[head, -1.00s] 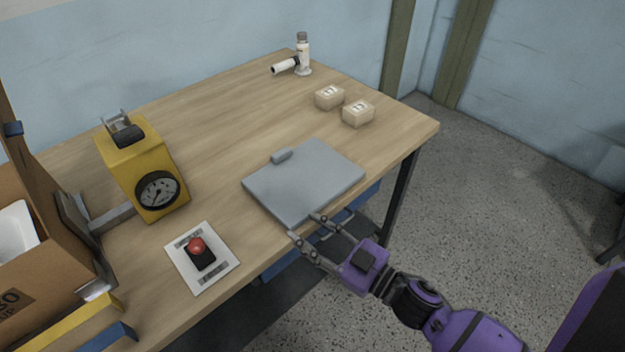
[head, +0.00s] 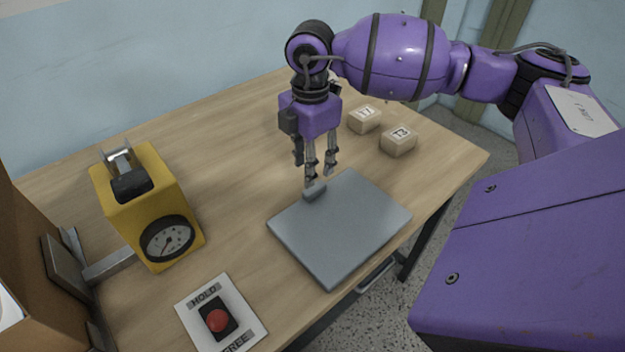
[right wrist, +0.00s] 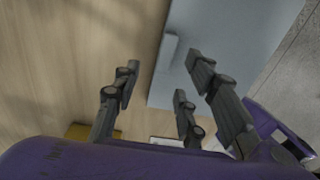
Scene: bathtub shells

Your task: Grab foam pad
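A small grey block (head: 315,192) lies at the far left edge of a flat grey board (head: 340,230) on the wooden table. I cannot tell for sure which of the two is the foam pad; the block is the small pad-like one. In the right wrist view the gripper (right wrist: 162,75) also shows open. My left gripper is not in view.
A yellow device with a dial (head: 150,205) stands at the left. A panel with a red button (head: 220,318) lies at the front. Two small tan boxes (head: 398,142) sit behind the board. A cardboard box (head: 25,230) is at the left edge.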

